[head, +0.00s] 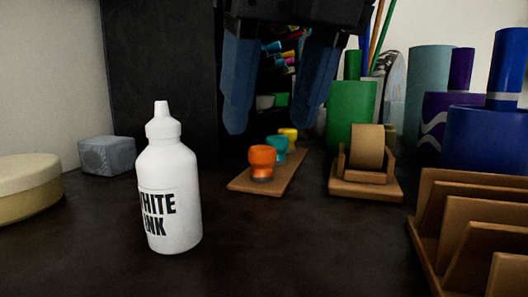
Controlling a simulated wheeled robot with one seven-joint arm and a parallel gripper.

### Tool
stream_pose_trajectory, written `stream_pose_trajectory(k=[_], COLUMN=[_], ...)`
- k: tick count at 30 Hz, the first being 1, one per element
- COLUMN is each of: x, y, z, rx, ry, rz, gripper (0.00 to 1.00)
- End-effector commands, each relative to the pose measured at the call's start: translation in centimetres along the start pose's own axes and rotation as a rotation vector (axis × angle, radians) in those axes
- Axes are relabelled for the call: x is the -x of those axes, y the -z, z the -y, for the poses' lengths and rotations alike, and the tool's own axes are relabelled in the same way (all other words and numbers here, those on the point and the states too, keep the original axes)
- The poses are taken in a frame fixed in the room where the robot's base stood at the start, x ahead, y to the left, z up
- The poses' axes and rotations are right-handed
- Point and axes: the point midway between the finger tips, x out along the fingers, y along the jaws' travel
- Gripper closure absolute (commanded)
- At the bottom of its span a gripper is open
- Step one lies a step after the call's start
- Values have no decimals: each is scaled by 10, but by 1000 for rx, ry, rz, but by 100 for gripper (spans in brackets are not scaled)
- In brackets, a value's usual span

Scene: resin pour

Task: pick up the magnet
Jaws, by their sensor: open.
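Three knob-shaped pieces that look like magnets stand in a row on a wooden strip (240,184): an orange one (262,160) nearest, a teal one (277,147) behind it and a yellow one (289,135) farthest. I cannot tell for sure which thing is the magnet. My gripper (268,126) hangs at the top centre with its two blue fingers apart and nothing between them. In the picture its fingertips are just above the orange and teal pieces. It appears apart from them; the exact depth is unclear.
A white ink bottle (168,195) stands at front left, with a grey cube (107,156) and a round tin (25,190) beyond. At right are a tape dispenser (366,188), a green cup (350,112), blue and purple containers and a slotted wooden rack (470,225). The front centre is clear.

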Motion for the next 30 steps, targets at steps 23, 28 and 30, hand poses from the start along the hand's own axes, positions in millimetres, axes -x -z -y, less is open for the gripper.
stream_pose_trajectory(k=[23, 28, 30], x=[-38, -38, -38], y=[0, 0, 0], z=[0, 0, 0], rx=[0, 0, 0], ry=[0, 0, 0], rz=[0, 0, 0], gripper=[65, 81, 88])
